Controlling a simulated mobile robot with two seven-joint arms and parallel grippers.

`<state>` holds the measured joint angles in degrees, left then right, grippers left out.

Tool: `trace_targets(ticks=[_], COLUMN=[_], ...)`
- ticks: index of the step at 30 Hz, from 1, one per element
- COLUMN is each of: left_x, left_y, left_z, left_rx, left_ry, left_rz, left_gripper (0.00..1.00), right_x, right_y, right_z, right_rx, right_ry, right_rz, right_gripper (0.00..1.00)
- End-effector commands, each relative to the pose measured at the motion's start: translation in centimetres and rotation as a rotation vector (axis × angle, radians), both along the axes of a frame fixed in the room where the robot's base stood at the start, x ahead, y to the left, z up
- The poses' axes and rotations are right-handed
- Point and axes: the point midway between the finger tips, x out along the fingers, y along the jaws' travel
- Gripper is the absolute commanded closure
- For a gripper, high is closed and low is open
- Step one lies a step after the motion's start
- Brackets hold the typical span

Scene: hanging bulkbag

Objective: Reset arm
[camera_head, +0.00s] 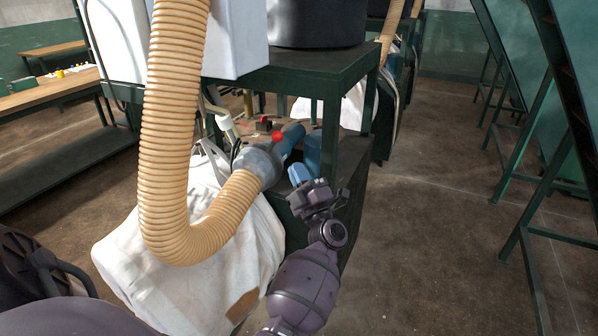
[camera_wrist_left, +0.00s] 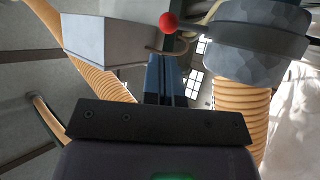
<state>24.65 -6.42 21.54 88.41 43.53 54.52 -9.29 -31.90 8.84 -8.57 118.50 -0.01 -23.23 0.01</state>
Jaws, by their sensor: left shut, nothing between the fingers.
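My left gripper (camera_head: 298,176) is in the middle of the head view, with its blue fingers pointing up and away. In the left wrist view the blue fingers (camera_wrist_left: 166,80) are together, with nothing held between them. A red ball knob (camera_head: 278,136) is just beyond and a little left of the fingertips, apart from them in the picture. The knob also shows at the top of the left wrist view (camera_wrist_left: 168,22). It is by a grey metal collar (camera_head: 258,163) that joins a blue pipe. My right gripper is in neither view.
A ribbed tan hose (camera_head: 168,130) curves down to the collar. A white bulk bag (camera_head: 190,265) hangs below, left of my forearm. A dark green frame (camera_head: 343,150) stands beside the gripper. Open floor (camera_head: 440,220) lies to the right, with green stairs (camera_head: 520,150) beyond.

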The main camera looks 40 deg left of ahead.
Motion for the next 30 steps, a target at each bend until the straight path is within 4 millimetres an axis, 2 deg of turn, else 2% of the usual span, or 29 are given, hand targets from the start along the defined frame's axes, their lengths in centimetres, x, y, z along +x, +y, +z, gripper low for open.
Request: trace_targets(ticks=[9, 14, 17, 20, 22, 26, 30], left_x=[0.1, 1.5, 3.2, 5.0, 5.6, 5.3, 2.9], left_y=[0.0, -0.6, -2.0, -4.5, -6.2, -9.1, -11.5], left_z=[0.0, -0.1, 0.9, 2.7, 3.0, 1.4, -3.2], left_rx=[-0.002, 0.011, 0.063, 0.148, 0.217, 0.34, 0.459], left_ry=[-0.001, 0.047, 0.111, 0.188, 0.265, 0.459, 0.728], left_rz=[-0.006, -0.089, -0.193, -0.319, -0.398, -0.523, -0.629], left_gripper=[1.0, 1.0, 1.0, 1.0, 1.0, 1.0, 1.0], right_x=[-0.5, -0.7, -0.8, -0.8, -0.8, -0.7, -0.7], right_y=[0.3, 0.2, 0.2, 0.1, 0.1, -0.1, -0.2], right_z=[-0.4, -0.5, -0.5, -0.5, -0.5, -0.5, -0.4], right_rx=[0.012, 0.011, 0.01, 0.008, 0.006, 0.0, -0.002], right_ry=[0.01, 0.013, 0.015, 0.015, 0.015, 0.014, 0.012], right_rz=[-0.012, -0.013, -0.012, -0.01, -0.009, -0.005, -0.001], right_gripper=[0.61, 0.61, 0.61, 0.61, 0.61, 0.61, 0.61])
